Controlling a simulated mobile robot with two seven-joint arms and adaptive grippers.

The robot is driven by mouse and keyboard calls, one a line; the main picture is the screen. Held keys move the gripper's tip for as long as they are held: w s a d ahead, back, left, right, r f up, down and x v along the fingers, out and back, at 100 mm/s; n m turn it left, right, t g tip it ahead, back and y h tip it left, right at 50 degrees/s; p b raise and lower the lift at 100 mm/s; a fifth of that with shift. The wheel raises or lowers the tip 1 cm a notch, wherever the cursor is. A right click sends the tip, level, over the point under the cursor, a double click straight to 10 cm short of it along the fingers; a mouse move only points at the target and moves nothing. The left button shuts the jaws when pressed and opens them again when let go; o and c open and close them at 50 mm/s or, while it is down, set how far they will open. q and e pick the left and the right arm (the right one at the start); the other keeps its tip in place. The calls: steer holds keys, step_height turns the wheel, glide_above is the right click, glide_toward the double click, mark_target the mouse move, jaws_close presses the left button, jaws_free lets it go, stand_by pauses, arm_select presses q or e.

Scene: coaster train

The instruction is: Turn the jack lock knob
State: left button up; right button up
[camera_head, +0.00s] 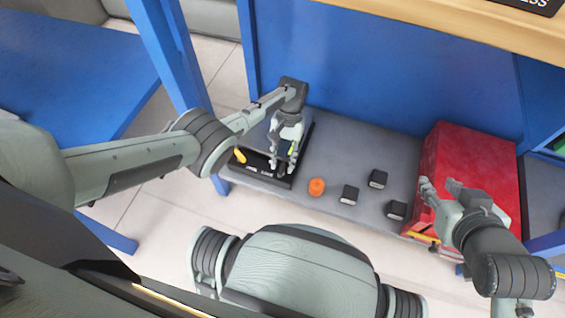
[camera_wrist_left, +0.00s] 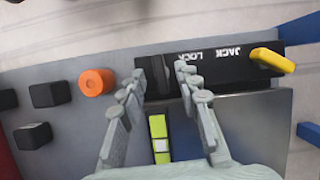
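A black panel (camera_head: 250,170) lettered JACK LOCK stands at the left end of the grey shelf. In the left wrist view the panel (camera_wrist_left: 228,73) runs across the upper middle, its lettering upside down. A yellow knob or lever (camera_wrist_left: 272,61) sits at the panel's right end there; it also shows in the head view (camera_head: 240,156). My left gripper (camera_head: 284,164) is over the panel, open. In the wrist view its fingertips (camera_wrist_left: 164,78) are apart at the panel's edge, left of the yellow knob, with nothing clearly held. My right gripper (camera_head: 439,187) is open in front of the red box.
An orange knob (camera_head: 316,186) and several black blocks (camera_head: 349,195) are on the grey shelf (camera_head: 335,155). A red box (camera_head: 470,165) stands at the right. A blue post (camera_head: 165,50) rises at the left.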

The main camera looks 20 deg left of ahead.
arm_select(q)
steer(key=v, duration=1.1)
